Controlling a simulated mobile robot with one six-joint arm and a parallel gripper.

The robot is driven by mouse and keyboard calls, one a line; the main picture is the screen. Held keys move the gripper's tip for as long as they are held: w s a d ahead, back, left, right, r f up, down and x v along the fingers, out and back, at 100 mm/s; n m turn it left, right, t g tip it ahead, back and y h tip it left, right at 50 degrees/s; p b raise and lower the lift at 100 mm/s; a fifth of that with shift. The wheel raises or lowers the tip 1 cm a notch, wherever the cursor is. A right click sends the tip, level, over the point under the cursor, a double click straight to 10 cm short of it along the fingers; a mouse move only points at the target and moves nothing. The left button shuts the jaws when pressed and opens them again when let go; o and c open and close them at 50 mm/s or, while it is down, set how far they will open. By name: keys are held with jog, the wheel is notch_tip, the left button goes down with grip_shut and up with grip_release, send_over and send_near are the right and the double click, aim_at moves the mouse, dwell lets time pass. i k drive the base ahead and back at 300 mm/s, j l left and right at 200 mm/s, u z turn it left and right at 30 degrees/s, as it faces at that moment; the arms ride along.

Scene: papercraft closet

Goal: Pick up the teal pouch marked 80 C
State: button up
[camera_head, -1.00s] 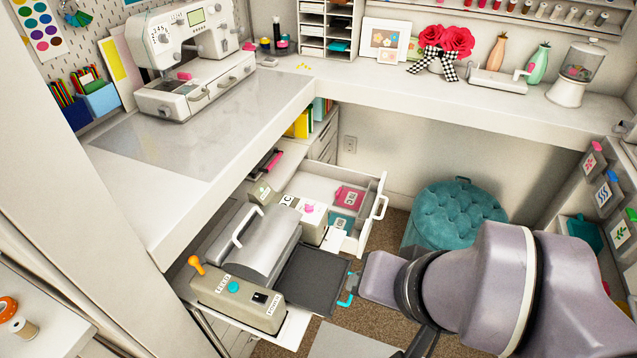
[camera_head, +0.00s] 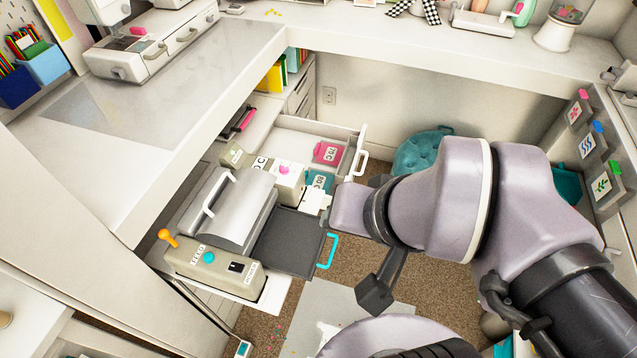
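A small teal pouch (camera_head: 319,181) with a white label lies at the front of the open white drawer (camera_head: 352,150). The label seems to read 80, turned sideways. It sits just right of a cream box with a pink heart-like mark and just below a pink pouch (camera_head: 328,152) with its own label. A white piece partly covers its lower edge. My lavender arm reaches in from the right, its squared link end close to the lower right of the teal pouch. I cannot make out any gripper fingers, and nothing visibly holds the pouch.
A grey press machine (camera_head: 228,212) with a dark tray (camera_head: 285,243) and cyan handle (camera_head: 327,251) stands left of my arm. The white desk (camera_head: 170,120) overhangs the drawer's left. A teal tufted stool (camera_head: 420,150) stands behind my arm. Wall pockets line the right.

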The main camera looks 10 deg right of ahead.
aim_at(317, 178)
jog(key=i+l+u, duration=0.75)
jog(key=l, duration=0.25)
jog(key=i+l+u, duration=0.25)
jog(key=l, duration=0.15)
jog(key=k, duration=0.1)
